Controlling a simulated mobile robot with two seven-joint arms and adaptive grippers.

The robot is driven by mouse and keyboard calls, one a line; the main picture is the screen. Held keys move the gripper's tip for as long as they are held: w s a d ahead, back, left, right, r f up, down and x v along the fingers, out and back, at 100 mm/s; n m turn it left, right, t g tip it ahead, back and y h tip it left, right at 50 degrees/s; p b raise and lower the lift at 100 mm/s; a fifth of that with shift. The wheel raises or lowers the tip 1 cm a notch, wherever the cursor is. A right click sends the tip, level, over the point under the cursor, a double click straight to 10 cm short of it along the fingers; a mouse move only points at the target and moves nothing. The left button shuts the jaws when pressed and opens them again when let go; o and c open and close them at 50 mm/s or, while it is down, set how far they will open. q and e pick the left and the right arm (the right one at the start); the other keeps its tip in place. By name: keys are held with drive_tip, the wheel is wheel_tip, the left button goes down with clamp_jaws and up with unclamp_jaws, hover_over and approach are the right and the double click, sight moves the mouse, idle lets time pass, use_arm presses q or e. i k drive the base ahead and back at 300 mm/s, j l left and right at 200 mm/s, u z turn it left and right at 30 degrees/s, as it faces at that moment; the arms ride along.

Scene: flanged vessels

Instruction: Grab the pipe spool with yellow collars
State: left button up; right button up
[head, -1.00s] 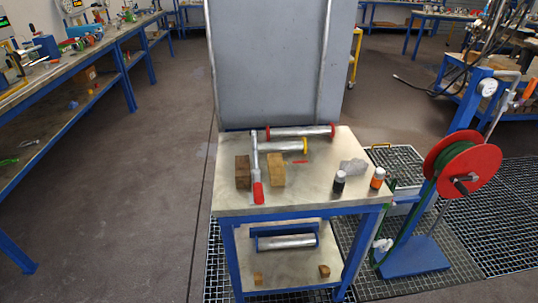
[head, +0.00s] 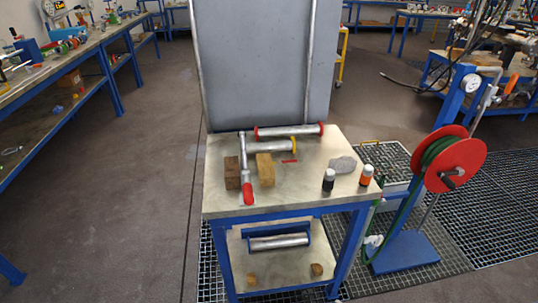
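The pipe spool with yellow collars (head: 272,147) lies on the small blue-framed table, in the middle of its top. Its yellow collar shows at the right end; its left end is hidden behind a red-handled tool (head: 243,160). A similar spool with red collars (head: 290,131) lies just behind it, near the table's back edge. Neither of my grippers shows in the head view.
On the table (head: 310,190) stand two wooden blocks (head: 265,170), two small bottles (head: 328,180) and a grey rag (head: 342,164). A large grey panel (head: 262,65) rises behind. A hose reel (head: 448,160) stands at right. The floor at left is clear.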

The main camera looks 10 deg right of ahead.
sight(257, 147)
drive_tip(key=l+z, duration=0.15)
drive_tip(key=l, duration=0.25)
drive_tip(key=i+l+z, duration=0.15)
drive_tip(key=l, duration=0.2)
drive_tip(key=i+l+z, duration=0.1)
drive_tip(key=l, duration=0.3)
drive_tip(key=i+l+z, duration=0.15)
drive_tip(key=l, duration=0.2)
